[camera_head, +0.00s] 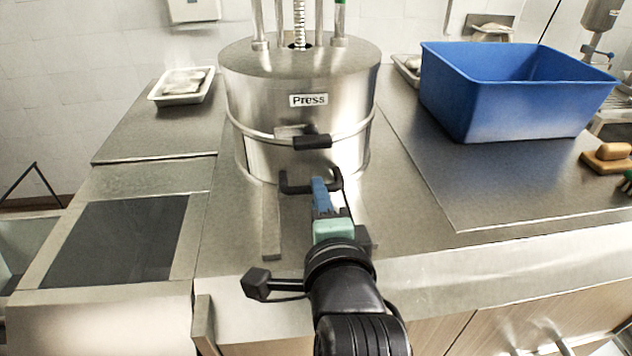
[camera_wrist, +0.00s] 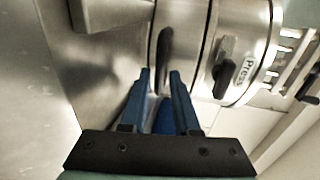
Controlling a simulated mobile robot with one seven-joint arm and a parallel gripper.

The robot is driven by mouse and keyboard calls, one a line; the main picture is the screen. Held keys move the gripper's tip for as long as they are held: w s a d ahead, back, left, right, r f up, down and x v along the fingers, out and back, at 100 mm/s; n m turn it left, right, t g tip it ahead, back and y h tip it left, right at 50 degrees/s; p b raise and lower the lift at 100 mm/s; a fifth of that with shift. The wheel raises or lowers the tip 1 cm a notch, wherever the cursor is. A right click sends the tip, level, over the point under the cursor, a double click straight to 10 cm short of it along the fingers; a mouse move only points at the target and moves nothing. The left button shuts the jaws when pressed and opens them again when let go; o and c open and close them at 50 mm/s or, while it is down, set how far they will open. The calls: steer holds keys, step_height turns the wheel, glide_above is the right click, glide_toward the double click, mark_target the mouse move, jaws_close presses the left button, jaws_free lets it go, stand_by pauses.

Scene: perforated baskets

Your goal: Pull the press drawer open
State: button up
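The steel press (camera_head: 290,90) is a round drum labelled "Press" on the counter. A black U-shaped handle (camera_head: 285,184) sits low on its front; in the wrist view it is a dark bar (camera_wrist: 165,48). A second black handle (camera_head: 312,142) is on the clamp band above it and also shows in the wrist view (camera_wrist: 222,75). My gripper (camera_head: 321,186) reaches the low handle from the front. Its blue fingers (camera_wrist: 161,76) are apart, with the low handle lined up between or just beyond their tips; I cannot tell whether they touch it. The drawer looks flush with the drum.
A blue bin (camera_head: 515,110) stands on the right of the counter. A white tray (camera_head: 182,88) lies at the back left. A wooden-handled tool (camera_head: 608,158) is at the far right. The counter in front of the press is mostly clear around my arm.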

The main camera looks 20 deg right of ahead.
mark_target(293, 171)
steer(key=shift+p+x, duration=0.6)
steer(key=shift+x, duration=1.2)
jaws_close()
steer(key=shift+f, duration=0.1)
